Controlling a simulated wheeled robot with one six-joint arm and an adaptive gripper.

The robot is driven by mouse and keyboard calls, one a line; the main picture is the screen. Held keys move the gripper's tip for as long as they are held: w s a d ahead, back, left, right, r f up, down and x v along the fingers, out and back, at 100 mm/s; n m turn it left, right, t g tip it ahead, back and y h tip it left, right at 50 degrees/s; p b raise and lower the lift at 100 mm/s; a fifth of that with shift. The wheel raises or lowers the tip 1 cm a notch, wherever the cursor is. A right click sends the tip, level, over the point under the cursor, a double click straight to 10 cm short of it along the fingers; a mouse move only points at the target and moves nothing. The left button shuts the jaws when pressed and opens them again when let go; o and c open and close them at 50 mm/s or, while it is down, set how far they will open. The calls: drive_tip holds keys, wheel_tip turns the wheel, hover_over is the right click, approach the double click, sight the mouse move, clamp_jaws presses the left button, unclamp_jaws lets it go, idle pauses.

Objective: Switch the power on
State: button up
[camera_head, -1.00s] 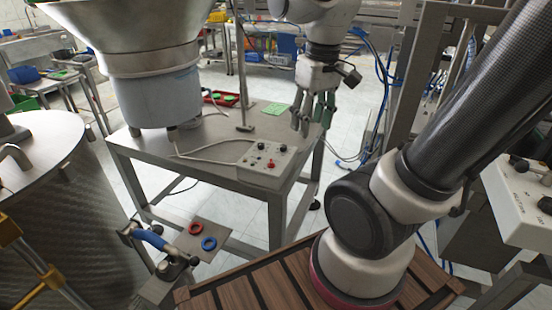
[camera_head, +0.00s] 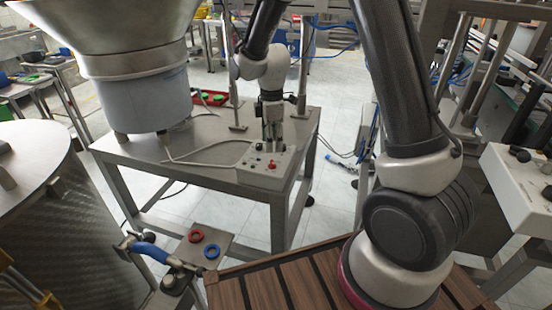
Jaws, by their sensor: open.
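The control box (camera_head: 258,180) is a small white box with a red knob and several dark knobs on its sloped top. It sits near the front right corner of the steel table (camera_head: 190,155). A pale cable runs from it to the left. My gripper (camera_head: 272,146) points down at the back edge of the box, its fingers just behind or above the knobs. The fingers are open and hold nothing visible. Whether a finger touches the box cannot be told. The lettering on the box is too small to read.
A large metal feeder bowl (camera_head: 135,70) stands on the left of the table. A thin upright post (camera_head: 236,100) rises close to my gripper. A second white control box (camera_head: 520,185) is at the right edge.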

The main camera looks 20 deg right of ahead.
sight(272, 162)
wheel_tip(272, 162, down, 8)
drive_tip(key=shift+r, duration=0.15)
idle(0.3)
clamp_jaws()
